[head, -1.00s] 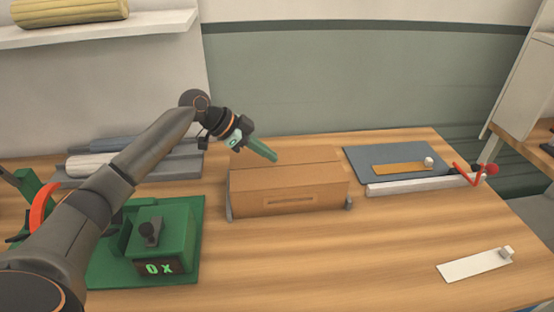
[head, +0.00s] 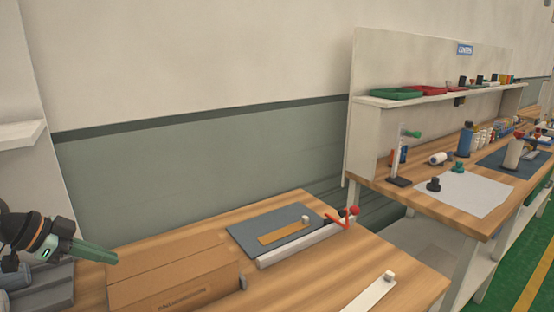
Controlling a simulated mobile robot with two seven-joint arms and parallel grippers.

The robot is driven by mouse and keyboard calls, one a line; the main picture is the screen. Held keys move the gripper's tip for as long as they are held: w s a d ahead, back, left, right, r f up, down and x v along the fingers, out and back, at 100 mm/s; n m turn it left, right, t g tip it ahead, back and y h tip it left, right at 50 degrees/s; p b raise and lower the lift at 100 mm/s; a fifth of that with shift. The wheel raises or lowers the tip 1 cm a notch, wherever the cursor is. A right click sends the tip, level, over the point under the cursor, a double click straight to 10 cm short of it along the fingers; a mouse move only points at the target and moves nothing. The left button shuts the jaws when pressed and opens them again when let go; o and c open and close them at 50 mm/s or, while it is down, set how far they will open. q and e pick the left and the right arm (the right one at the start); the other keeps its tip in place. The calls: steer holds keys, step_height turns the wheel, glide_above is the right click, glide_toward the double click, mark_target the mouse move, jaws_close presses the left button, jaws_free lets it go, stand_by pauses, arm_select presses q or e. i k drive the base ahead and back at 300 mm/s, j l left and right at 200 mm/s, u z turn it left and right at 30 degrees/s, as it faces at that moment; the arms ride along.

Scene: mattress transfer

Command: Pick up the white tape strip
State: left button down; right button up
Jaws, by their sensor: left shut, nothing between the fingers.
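The white tape strip (head: 370,294) lies on the wooden table near its right front part, partly cut off by the bottom edge of the head view. A small pale block sits at its far end. My left gripper (head: 108,257) is at the far left, above the left end of the cardboard box (head: 180,267). It is shut and empty, and well apart from the strip. My right gripper is not in view.
A dark grey mat (head: 250,232) with an orange strip (head: 285,237) lies behind a white bar (head: 298,246) with red handles. A second bench (head: 470,222) with bottles and a shelf stands at the right. Bare table surrounds the white strip.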

mark_target(365, 301)
steer(key=k, duration=1.4)
